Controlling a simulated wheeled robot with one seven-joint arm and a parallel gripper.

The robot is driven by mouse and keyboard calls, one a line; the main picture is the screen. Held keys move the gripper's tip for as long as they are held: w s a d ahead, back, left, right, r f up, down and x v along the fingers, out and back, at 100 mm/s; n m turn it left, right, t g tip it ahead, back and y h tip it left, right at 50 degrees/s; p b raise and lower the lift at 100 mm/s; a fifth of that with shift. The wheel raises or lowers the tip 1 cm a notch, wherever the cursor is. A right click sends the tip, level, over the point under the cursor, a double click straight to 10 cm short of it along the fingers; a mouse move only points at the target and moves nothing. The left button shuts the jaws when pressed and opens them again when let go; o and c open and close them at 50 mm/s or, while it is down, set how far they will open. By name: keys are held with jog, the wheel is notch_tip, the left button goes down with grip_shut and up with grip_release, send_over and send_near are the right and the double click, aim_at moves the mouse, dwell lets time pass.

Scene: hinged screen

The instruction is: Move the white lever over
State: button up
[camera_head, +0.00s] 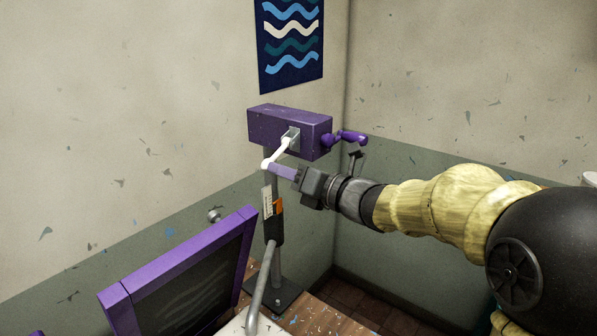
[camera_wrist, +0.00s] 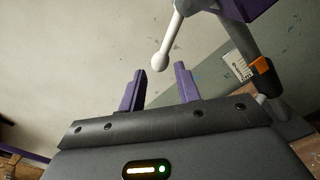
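The white lever (camera_head: 279,151) sticks out from a metal plate on the purple box (camera_head: 272,125) and slopes down to the left, ending in a round knob. In the wrist view the lever's knob (camera_wrist: 160,62) shows just beyond my fingertips, roughly midway between them. My gripper (camera_head: 270,169) has purple fingers and reaches in from the right, with its tips close to the knob in the head view. In the wrist view my gripper (camera_wrist: 161,68) is open, with an empty gap between the fingers. I cannot tell whether a finger touches the knob.
A grey pole (camera_head: 276,255) with an orange-marked label holds up the box. A purple crank (camera_head: 345,138) sits on the box's right. A purple-framed hinged screen (camera_head: 180,285) stands at lower left. Walls meet in a corner behind the box.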

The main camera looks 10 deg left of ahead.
jog(key=p+x, duration=0.2)
jog(key=x, duration=0.1)
jog(key=shift+w+r, duration=0.1)
jog(key=shift+r, duration=0.1)
jog(key=shift+w+a+f, duration=0.1)
jog(key=shift+a+f, duration=0.05)
jog(key=shift+f, duration=0.1)
jog(key=shift+c, duration=0.8)
jog(key=c, duration=0.3)
jog(key=shift+w+f+b, duration=0.25)
jog(key=shift+f+b, duration=0.45)
jog(key=shift+b, duration=0.05)
jog(key=shift+w+d+f+b, duration=0.25)
jog(key=shift+d+b, duration=0.05)
jog(key=shift+d, duration=0.05)
